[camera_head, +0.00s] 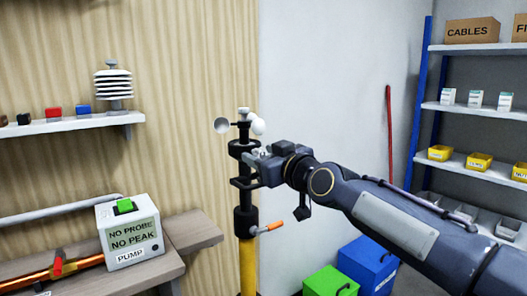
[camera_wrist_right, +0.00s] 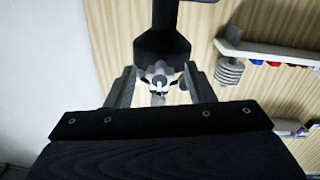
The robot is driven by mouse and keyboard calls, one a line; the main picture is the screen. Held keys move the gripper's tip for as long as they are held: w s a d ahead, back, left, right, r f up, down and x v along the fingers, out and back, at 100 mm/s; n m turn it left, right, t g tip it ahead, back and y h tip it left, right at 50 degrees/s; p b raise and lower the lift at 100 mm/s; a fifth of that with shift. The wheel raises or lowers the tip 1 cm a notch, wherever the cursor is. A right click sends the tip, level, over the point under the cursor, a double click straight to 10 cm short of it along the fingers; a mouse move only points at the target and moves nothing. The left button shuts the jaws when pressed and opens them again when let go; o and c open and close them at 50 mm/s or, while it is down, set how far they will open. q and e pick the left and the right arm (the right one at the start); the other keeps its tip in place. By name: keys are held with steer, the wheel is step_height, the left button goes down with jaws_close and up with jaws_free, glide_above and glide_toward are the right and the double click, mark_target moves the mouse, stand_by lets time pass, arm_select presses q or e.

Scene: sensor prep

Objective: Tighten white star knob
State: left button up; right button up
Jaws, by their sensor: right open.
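The white star knob (camera_wrist_right: 159,74) shows in the right wrist view on the dark collar (camera_wrist_right: 160,48) of the mast. My right gripper (camera_wrist_right: 160,84) is open, with one finger on each side of the knob and visible gaps between. In the head view my right gripper (camera_head: 248,167) is at the upper black part of the mast (camera_head: 246,218), below the wind cups (camera_head: 222,125). There the gripper hides the knob. Whether the fingertips reach past the knob I cannot tell. My left gripper is not in view.
An orange-tipped lever (camera_head: 274,228) sticks out from the mast's lower collar, below my right gripper. A pump box (camera_head: 129,236) stands on the bench at left. A wall shelf (camera_head: 70,125) holds a white louvred shield (camera_head: 113,84). Green (camera_head: 330,283) and blue (camera_head: 367,264) bins stand at lower right.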

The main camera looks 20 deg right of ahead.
steer(key=c, duration=1)
